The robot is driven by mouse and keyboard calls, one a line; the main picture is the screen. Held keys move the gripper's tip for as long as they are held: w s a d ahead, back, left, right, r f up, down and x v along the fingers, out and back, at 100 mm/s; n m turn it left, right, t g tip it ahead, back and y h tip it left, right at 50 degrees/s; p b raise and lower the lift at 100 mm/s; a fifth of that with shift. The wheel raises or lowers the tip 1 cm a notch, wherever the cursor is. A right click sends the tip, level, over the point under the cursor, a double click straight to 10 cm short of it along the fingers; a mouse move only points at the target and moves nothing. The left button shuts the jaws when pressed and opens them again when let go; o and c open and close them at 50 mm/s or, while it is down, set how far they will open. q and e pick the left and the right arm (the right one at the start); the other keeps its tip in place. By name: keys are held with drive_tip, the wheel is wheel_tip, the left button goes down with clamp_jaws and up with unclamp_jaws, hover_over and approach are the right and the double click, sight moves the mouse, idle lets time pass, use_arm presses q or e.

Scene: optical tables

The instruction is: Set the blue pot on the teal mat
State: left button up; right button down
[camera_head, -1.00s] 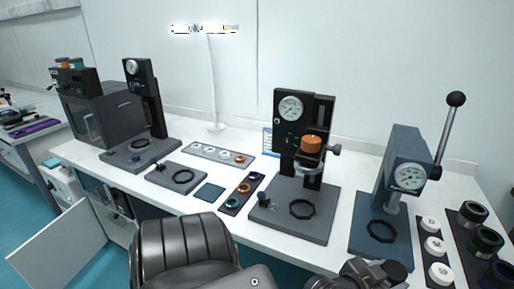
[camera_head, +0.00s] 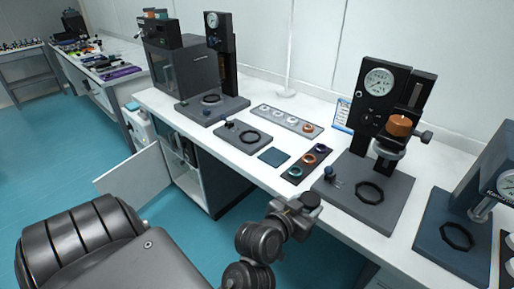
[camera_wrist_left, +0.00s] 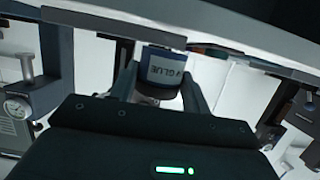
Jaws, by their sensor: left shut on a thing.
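The blue pot (camera_wrist_left: 162,72), dark blue with a white label reading GLUE, sits between the fingers of my left gripper (camera_wrist_left: 160,92) in the left wrist view. My left gripper is shut on it. In the head view my left gripper (camera_head: 300,207) is in front of the table's front edge, below and right of the teal mat; the pot is hard to tell from the dark gripper there. The teal mat (camera_head: 274,156) is a small dark square lying flat and bare on the white table. My right gripper is not in view.
A dark tray with coloured rings (camera_head: 295,173) lies just right of the mat. A black gauge press (camera_head: 366,200) stands further right. A small grey stand (camera_head: 242,136) is left of the mat, and a light strip with several discs (camera_head: 287,121) lies behind.

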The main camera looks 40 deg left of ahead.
use_arm(q)
drive_tip(key=a+r+m+h+p, duration=0.1)
drive_tip(key=a+r+p, duration=0.4)
drive_tip(key=a, duration=0.9)
drive_tip(key=a+r+m+h+p, duration=0.1)
drive_tip(key=a+r+p, duration=0.4)
drive_tip(key=a, duration=0.9)
hover_over(271, 158)
drive_tip(key=f, duration=0.7)
drive_tip(key=shift+s+a+f, duration=0.2)
drive_tip(key=shift+s+a, duration=0.05)
drive_tip(key=shift+s, duration=0.15)
drive_tip(key=shift+w+d+f, duration=0.2)
drive_tip(key=shift+w+f, duration=0.25)
drive_tip(key=shift+f, duration=0.2)
wheel_tip(271, 158, down, 2)
drive_tip(key=shift+f+p, duration=0.15)
drive_tip(key=shift+p, duration=0.2)
drive_tip(key=shift+f, duration=0.4)
drive_tip(key=shift+f, duration=0.1)
